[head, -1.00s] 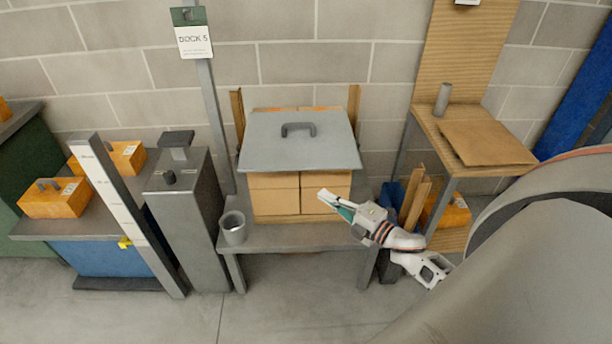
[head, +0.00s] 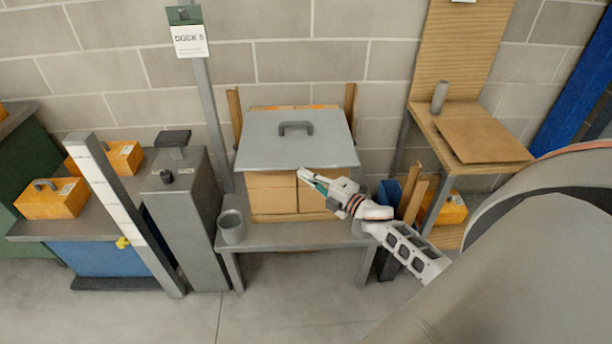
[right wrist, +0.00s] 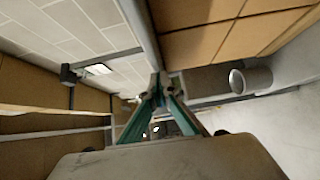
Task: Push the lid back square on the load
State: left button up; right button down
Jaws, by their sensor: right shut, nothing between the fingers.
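The grey lid (head: 260,140) with a dark handle (head: 297,128) lies on top of the load of cardboard boxes (head: 272,197). It sits askew: it overhangs the front of the boxes, and an orange strip of the load shows behind its back edge. My right gripper (head: 303,174) is shut and empty, just below the lid's front edge toward its right side, in front of the boxes. In the right wrist view its fingertips (right wrist: 160,82) meet near the lid's edge; whether they touch it I cannot tell. My left gripper is not in view.
The load stands on a grey table (head: 290,236) with a grey cup (head: 231,226) at its left. Two wooden posts (head: 350,105) rise behind the load. A grey pillar cabinet (head: 185,220) is to the left, and a wooden bench (head: 450,125) with a brown board is to the right.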

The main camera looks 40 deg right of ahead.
aim_at(305, 159)
jog(key=w+d+b, duration=0.2)
jog(key=w, duration=0.1)
jog(key=w+d+b, duration=0.1)
jog(key=w, duration=0.1)
jog(key=shift+w+d+f, duration=0.15)
jog(key=shift+f, duration=0.05)
jog(key=shift+w+d+r, duration=0.1)
jog(key=shift+w+d, duration=0.05)
jog(key=shift+w, duration=0.1)
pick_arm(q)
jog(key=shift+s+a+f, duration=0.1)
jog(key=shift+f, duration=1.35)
pick_arm(e)
jog(key=shift+r, duration=0.1)
